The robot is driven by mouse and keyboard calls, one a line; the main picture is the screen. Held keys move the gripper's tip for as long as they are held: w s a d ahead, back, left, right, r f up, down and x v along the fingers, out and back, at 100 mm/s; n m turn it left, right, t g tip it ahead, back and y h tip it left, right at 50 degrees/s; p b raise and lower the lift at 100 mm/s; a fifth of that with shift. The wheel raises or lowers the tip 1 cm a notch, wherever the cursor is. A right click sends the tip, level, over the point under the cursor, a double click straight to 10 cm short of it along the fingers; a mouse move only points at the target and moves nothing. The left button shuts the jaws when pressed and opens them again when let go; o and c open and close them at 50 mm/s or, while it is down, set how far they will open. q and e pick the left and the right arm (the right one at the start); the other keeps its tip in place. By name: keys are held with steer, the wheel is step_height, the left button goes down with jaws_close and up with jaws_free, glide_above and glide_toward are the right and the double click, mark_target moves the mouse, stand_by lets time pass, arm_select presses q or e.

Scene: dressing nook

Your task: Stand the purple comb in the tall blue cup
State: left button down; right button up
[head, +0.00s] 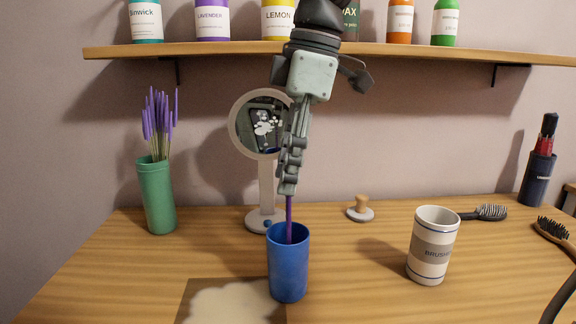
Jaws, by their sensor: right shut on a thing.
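The tall blue cup (288,268) stands upright on the wooden dresser top, front and centre. The purple comb (289,212) shows as a thin upright strip, its lower end inside the cup's mouth. The cup wall hides that end, so I cannot tell whether it touches the bottom. My right gripper (288,188) comes down from above, pointing down, and is shut on the comb's upper part just above the cup. My left gripper is not in view.
A round mirror (240,125) stands behind the cup. A green vase (156,195) is at left, a white striped cup (432,246) at right. A shelf (230,50) with several bottles hangs above.

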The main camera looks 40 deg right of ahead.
steer(key=o, duration=1)
steer(key=shift+o, duration=0.2)
steer(key=shift+r, duration=0.15)
steer(key=v, duration=1.1)
steer(key=shift+r, duration=0.35)
steer(key=shift+s, duration=0.1)
